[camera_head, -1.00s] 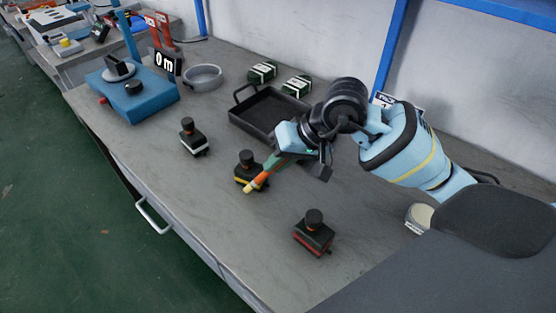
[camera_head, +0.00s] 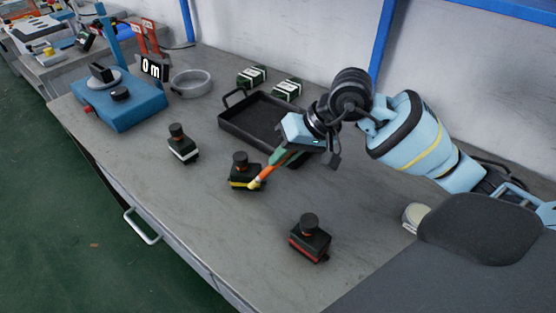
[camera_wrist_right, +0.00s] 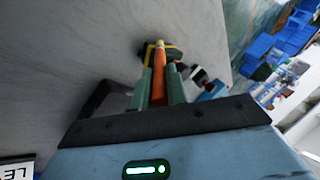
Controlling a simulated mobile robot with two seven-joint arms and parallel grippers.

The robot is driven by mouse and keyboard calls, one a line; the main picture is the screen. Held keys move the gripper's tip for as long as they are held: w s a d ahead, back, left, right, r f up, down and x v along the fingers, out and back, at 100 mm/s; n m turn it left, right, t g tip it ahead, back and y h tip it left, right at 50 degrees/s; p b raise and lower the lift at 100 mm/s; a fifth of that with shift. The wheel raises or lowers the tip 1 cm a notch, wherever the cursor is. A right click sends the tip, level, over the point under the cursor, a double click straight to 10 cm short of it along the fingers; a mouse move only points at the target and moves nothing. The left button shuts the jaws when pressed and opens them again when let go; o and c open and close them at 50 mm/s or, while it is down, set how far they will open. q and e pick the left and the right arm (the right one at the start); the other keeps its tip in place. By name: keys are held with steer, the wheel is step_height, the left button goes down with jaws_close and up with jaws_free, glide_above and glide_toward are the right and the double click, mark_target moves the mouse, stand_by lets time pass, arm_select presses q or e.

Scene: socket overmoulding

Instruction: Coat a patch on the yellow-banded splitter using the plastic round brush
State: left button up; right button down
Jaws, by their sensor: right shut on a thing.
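The yellow-banded splitter (camera_head: 240,172), a black block with a round knob on top, stands upright in the middle of the table. My right gripper (camera_head: 284,158) is shut on the round brush (camera_head: 266,173), which has an orange handle and a pale yellowish tip. The tip is at the right side of the splitter, at or very close to its yellow band. In the right wrist view the brush (camera_wrist_right: 158,88) lies between the two green fingers and points at the splitter (camera_wrist_right: 172,52), partly hiding it. My left gripper is not in view.
A white-banded splitter (camera_head: 183,152) stands to the left and a red-banded one (camera_head: 309,245) nearer the front. A black tray (camera_head: 231,125) lies behind, with a grey bowl (camera_head: 191,83) and blue device (camera_head: 118,105) farther left. A pale-topped round container (camera_head: 415,214) is at right.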

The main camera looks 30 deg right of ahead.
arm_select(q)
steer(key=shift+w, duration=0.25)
arm_select(e)
steer(key=shift+b, duration=0.3)
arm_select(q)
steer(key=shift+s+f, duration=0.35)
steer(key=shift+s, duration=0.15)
arm_select(e)
steer(key=a, duration=0.2)
steer(key=s+a, duration=0.1)
steer(key=a, duration=0.1)
steer(key=shift+s, duration=0.1)
